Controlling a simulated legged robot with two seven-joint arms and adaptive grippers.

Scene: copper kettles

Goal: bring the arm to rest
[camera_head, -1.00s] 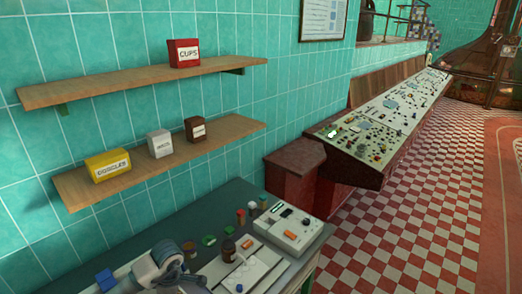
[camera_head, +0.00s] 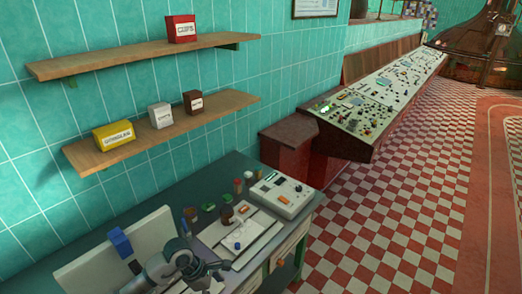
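My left gripper (camera_head: 217,272) is at the bottom of the view, over the front part of the desk (camera_head: 225,170). It is grey, and its fingers look spread apart with nothing visible between them. My grey arm (camera_head: 165,265) reaches it from the lower left. My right gripper is not in view.
On the desk are a white device (camera_head: 283,194), a pale panel (camera_head: 238,238) and several small coloured items. Two wooden shelves hold a red box (camera_head: 181,29), a yellow box (camera_head: 114,136), a white box (camera_head: 161,115) and a brown box (camera_head: 193,102). The checkered floor is clear at right.

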